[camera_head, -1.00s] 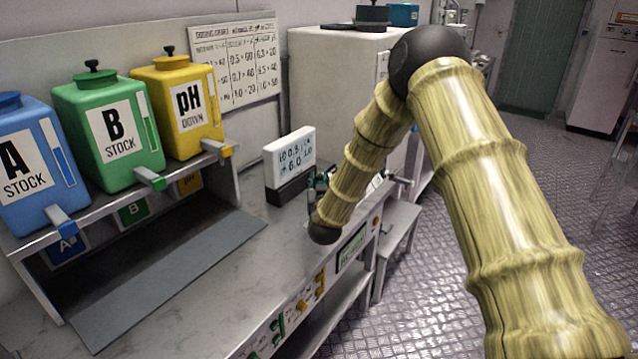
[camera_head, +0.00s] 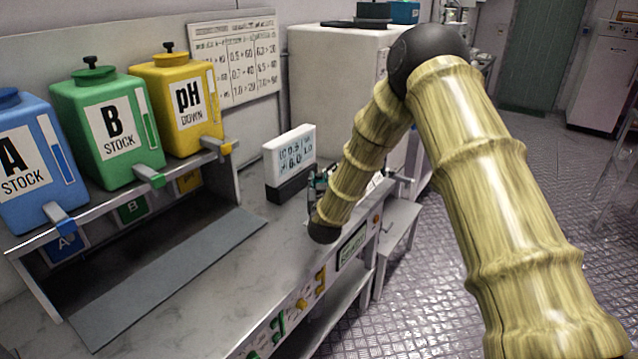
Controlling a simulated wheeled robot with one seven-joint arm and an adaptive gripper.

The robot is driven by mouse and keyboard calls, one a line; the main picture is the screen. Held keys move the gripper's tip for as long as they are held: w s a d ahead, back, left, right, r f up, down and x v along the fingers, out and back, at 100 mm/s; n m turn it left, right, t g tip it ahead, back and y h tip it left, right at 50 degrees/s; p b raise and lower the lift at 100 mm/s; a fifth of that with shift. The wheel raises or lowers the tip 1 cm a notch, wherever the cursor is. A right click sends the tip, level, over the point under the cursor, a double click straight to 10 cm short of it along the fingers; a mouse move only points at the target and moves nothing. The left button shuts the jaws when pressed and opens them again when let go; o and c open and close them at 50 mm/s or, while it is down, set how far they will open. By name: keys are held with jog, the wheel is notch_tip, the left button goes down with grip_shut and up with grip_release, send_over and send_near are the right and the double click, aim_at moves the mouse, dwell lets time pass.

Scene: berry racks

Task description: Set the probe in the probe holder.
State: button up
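A white meter (camera_head: 289,152) with a digital readout stands on a dark base (camera_head: 288,188) at the back of the bench. I cannot make out the probe or its holder. My bamboo-like arm comes down over the bench, and its black lower joint is near the front edge, right of the meter. Small dark and green parts (camera_head: 318,184) show just left of my arm, beside the meter; I cannot tell whether they belong to my gripper or to the holder. My gripper is mostly or wholly hidden behind the arm, so its fingers and anything in them cannot be seen.
Blue (camera_head: 35,165), green (camera_head: 105,130) and yellow (camera_head: 177,105) stock tanks stand on a shelf (camera_head: 130,190) at left. A grey mat (camera_head: 165,280) lies below. A white cabinet (camera_head: 335,75) is behind the meter. The bench (camera_head: 275,250) between mat and arm is clear.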

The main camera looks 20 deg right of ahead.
jog(key=o, duration=0.4)
jog(key=v, duration=1.2)
jog(key=shift+a, duration=0.1)
